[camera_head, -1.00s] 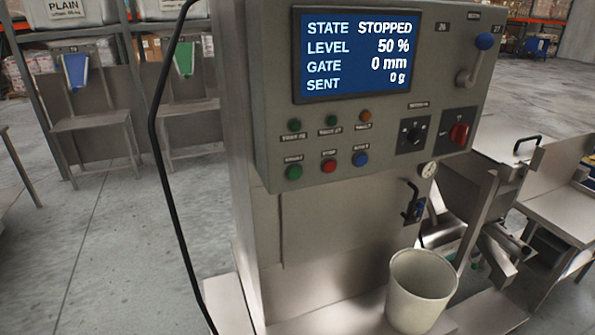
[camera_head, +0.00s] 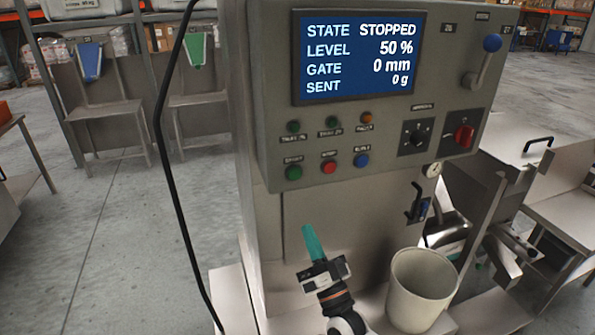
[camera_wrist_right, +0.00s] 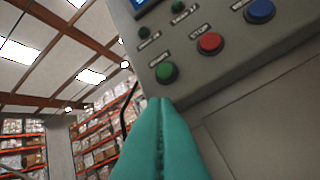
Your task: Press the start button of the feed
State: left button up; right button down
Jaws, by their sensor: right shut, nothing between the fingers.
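The feed's grey control panel (camera_head: 385,110) carries a screen (camera_head: 358,56) reading STATE STOPPED, LEVEL 50 %, GATE 0 mm, SENT 0 g. The green start button (camera_head: 293,173) is at the left of the lower row, beside the red stop button (camera_head: 328,168) and a blue button (camera_head: 361,160). My right gripper (camera_head: 309,232) is shut and empty, its teal fingers pointing up below the panel, apart from the buttons. In the right wrist view the green button (camera_wrist_right: 166,72) shows just beyond the teal fingertips (camera_wrist_right: 160,102). My left gripper is out of view.
A pale bucket (camera_head: 421,290) stands right of my right gripper. A black cable (camera_head: 168,150) hangs left of the machine.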

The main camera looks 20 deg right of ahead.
aim_at(295, 174)
notch_tip(295, 174, up, 8)
jog(key=s+m+t, duration=0.1)
jog(key=s+t, duration=0.1)
jog(key=shift+d+m+t+h, duration=0.3)
jog(key=shift+m, duration=0.1)
jog(key=shift+w+f, duration=0.15)
jog(key=shift+w+a+b, duration=0.2)
jog(key=shift+w+b, duration=1.85)
jog(key=shift+w, duration=2.3)
jog(key=shift+w+b, duration=0.3)
jog(key=shift+w, duration=0.1)
